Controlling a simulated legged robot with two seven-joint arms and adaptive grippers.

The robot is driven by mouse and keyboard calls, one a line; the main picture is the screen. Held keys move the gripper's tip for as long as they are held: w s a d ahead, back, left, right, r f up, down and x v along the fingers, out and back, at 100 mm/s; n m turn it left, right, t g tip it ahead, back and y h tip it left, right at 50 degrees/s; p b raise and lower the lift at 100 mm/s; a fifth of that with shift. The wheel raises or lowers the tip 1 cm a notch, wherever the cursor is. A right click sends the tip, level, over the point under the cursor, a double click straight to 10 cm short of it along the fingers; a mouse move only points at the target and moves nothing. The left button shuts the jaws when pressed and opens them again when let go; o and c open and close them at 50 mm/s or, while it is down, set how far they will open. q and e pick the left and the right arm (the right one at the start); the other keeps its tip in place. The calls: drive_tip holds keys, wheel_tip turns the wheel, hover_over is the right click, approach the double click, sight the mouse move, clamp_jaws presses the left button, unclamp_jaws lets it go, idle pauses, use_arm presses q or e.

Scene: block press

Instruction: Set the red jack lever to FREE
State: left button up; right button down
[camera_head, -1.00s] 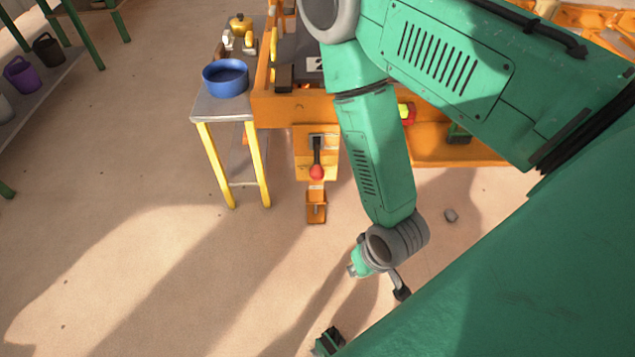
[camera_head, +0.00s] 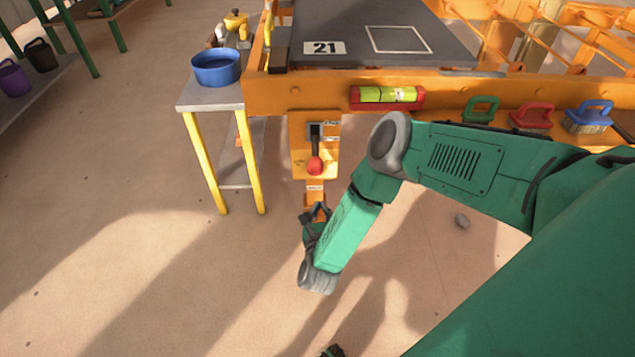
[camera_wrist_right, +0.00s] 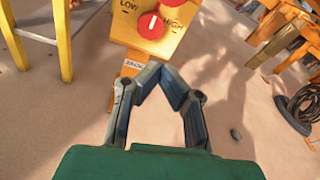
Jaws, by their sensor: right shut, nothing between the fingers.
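The jack lever, a dark shaft with a red ball end (camera_head: 315,166), hangs down over a yellow-orange panel (camera_head: 329,170) under the orange bench. In the right wrist view a red round dial (camera_wrist_right: 150,26) with a white mark sits between the words LOW and HIGH; a red piece (camera_wrist_right: 172,2), seemingly the lever's ball, is cut by the top edge. My right gripper (camera_head: 318,212) is shut and empty, below and apart from the lever; its fingers (camera_wrist_right: 162,82) angle together in the wrist view. A dark green piece (camera_head: 333,352) at the bottom edge is seemingly my left gripper, mostly cut off.
A side table (camera_head: 207,98) with a blue bowl (camera_head: 215,68) stands left of the panel. The floor before the panel is clear.

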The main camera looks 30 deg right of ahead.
sight(315, 153)
drive_tip(key=shift+d, duration=0.15)
drive_tip(key=b+x, duration=0.5)
drive_tip(key=x, duration=0.5)
drive_tip(key=shift+s+a+r+p, duration=0.1)
drive_tip(key=shift+a+r, duration=0.1)
drive_tip(key=shift+r, duration=0.45)
drive_tip(key=shift+a+r+p, duration=0.1)
drive_tip(key=shift+a+r, duration=0.15)
drive_tip(key=shift+r, duration=0.4)
drive_tip(key=shift+s+a+r+p, duration=0.1)
drive_tip(key=shift+a+r, duration=0.1)
drive_tip(key=shift+r, duration=0.45)
